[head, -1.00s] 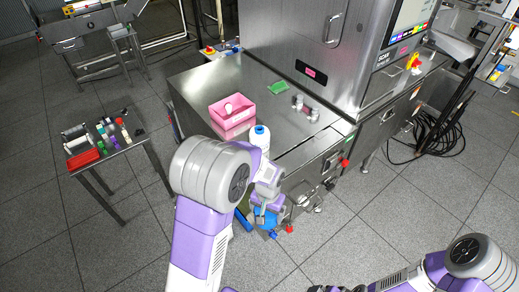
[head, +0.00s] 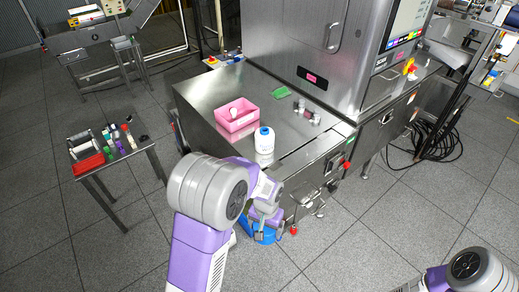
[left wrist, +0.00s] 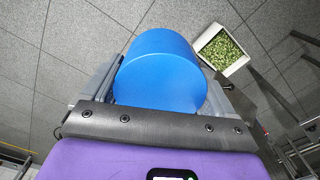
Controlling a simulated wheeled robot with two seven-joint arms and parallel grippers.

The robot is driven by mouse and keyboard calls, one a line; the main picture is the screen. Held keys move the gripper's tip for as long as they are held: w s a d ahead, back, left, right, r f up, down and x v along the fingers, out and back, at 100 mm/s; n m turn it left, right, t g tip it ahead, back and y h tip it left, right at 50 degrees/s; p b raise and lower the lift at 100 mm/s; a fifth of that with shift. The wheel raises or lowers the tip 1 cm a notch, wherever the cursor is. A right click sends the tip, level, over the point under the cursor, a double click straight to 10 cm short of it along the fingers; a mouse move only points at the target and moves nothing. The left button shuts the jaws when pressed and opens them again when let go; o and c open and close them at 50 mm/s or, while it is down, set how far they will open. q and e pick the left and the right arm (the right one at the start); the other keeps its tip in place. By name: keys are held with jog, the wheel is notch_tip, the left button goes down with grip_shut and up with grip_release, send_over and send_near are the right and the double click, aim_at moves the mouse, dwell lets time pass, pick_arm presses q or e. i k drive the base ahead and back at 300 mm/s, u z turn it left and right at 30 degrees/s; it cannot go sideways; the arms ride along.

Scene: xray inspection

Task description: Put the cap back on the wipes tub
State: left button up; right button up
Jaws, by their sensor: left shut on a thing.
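My left gripper (head: 263,224) is shut on a blue round cap (head: 263,237), low beside the front edge of the steel table. In the left wrist view the cap (left wrist: 160,70) is a smooth blue cylinder between the two fingers, with floor behind it. The wipes tub (head: 264,146) looks like a white cylinder with a label and a blue top. It stands upright on the table near the front edge, beyond my left gripper and apart from it. My right gripper is outside the frames; only part of that arm shows at lower right.
A pink box (head: 238,124) with a white item in it stands left of the tub. A green piece (head: 282,92) and small metal parts (head: 307,113) lie behind. The steel cabinet (head: 305,45) rises at the back. A small side table (head: 120,152) with several items stands left.

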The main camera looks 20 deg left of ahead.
aim_at(264, 136)
jog(key=k, duration=1.1)
jog(key=u, duration=0.3)
jog(key=i, duration=0.45)
jog(key=u, duration=0.7)
jog(key=i, duration=1.05)
jog(key=z, duration=0.15)
